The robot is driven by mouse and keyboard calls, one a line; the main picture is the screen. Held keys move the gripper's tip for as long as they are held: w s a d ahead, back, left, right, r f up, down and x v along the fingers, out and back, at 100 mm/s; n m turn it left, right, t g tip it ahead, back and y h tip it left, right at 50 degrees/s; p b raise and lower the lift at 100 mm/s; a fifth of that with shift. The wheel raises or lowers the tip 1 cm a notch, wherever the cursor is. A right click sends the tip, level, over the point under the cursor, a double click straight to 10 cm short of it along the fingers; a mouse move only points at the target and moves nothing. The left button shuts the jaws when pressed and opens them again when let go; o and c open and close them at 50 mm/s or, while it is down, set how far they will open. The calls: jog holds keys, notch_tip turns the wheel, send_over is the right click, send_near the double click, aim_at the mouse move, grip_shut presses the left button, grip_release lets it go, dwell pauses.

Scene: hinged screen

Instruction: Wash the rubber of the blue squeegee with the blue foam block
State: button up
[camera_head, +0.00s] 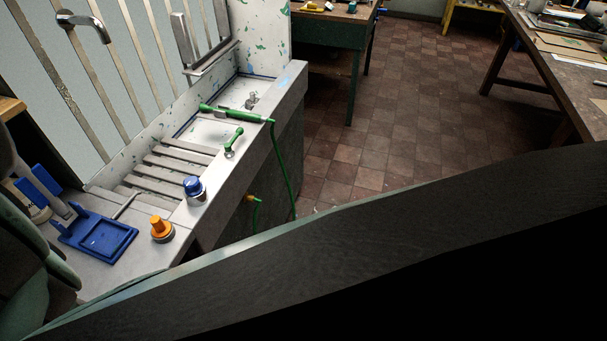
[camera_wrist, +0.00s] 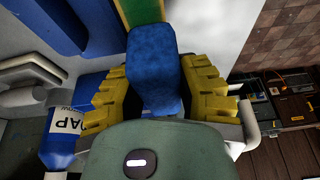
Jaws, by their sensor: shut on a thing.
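In the wrist view my gripper (camera_wrist: 158,88) has its two yellow stepped fingers closed on a rough, mottled blue block (camera_wrist: 153,55), which looks like the blue foam block. A green piece with a yellowish edge (camera_wrist: 142,10) shows just beyond the block; I cannot tell whether they touch. In the head view a blue upright piece (camera_head: 38,186) stands at the left beside a shallow blue tray (camera_head: 100,237); it may be the blue squeegee, but its rubber cannot be made out. My gripper is not clearly visible in the head view.
A blue-labelled soap bottle (camera_wrist: 62,135) is left of my gripper. On the sink ledge stand an orange knob (camera_head: 161,229) and a blue knob (camera_head: 194,187). A green hose (camera_head: 284,175) hangs over the front edge. A slatted grate (camera_head: 165,165) lies behind.

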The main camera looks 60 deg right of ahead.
jog(key=shift+a+f+b, duration=0.1)
jog(key=shift+f+b, duration=0.9)
dwell(0.7)
dwell(0.4)
jog(key=shift+w+d+b, duration=0.2)
jog(key=shift+d+b, duration=0.1)
jog(key=shift+d, duration=0.4)
jog(key=shift+w+d+b, duration=0.15)
jog(key=shift+d+b, duration=0.15)
jog(key=shift+d, duration=0.35)
jog(key=shift+w+d+b, duration=0.2)
jog(key=shift+d+b, duration=0.15)
jog(key=shift+d, duration=0.3)
jog(key=shift+w+d+b, duration=0.15)
jog(key=shift+d+b, duration=0.15)
jog(key=shift+d, duration=0.35)
jog(key=shift+d, duration=0.1)
jog(key=shift+w+d+b, duration=0.15)
jog(key=shift+d+b, duration=0.2)
jog(key=shift+d, duration=0.25)
jog(key=shift+w+d+b, duration=0.15)
jog(key=shift+d+b, duration=0.15)
jog(key=shift+d, duration=0.25)
